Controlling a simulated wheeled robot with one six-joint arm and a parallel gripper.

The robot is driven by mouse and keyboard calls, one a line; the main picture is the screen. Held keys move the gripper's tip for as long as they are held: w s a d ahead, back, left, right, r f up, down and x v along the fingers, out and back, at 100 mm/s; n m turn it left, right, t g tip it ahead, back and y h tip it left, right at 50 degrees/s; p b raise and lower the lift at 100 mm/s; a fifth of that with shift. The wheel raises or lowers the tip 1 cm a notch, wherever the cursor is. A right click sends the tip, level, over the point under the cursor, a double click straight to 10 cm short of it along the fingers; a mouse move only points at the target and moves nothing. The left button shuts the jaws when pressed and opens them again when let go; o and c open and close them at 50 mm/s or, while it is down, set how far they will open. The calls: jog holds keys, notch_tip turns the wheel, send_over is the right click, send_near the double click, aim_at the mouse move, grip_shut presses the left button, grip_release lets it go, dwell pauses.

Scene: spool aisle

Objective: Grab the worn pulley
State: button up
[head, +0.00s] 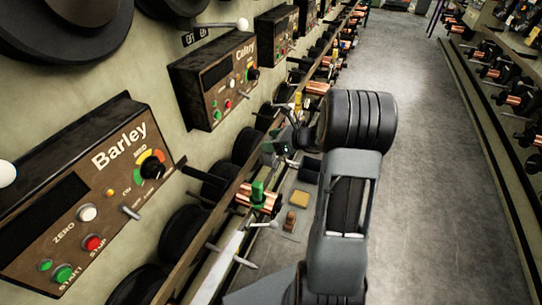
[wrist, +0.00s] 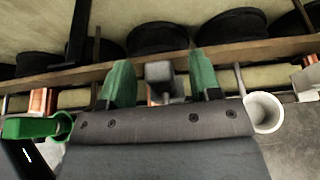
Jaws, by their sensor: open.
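My gripper (wrist: 161,85) has its two green fingers apart in the wrist view. A small grey block-shaped part (wrist: 160,74) shows between the fingertips, in front of the wooden rail; I see no contact with either finger. In the head view my gripper (head: 283,148) is beside the machine rail, partly hidden by my own arm. I cannot tell for certain which thing is the worn pulley. A white, round, hollow piece (wrist: 264,112) lies right of the gripper, and a green piece with a ring-shaped end (wrist: 36,127) lies left of it.
A wooden rail (wrist: 245,52) with dark round spools (wrist: 158,38) runs behind the gripper. In the head view, a green-topped copper spool (head: 258,190), a yellow block (head: 299,198) and a brown piece (head: 290,219) are near the arm. The aisle floor (head: 430,190) is clear.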

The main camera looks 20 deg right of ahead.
grip_shut()
dwell(0.6)
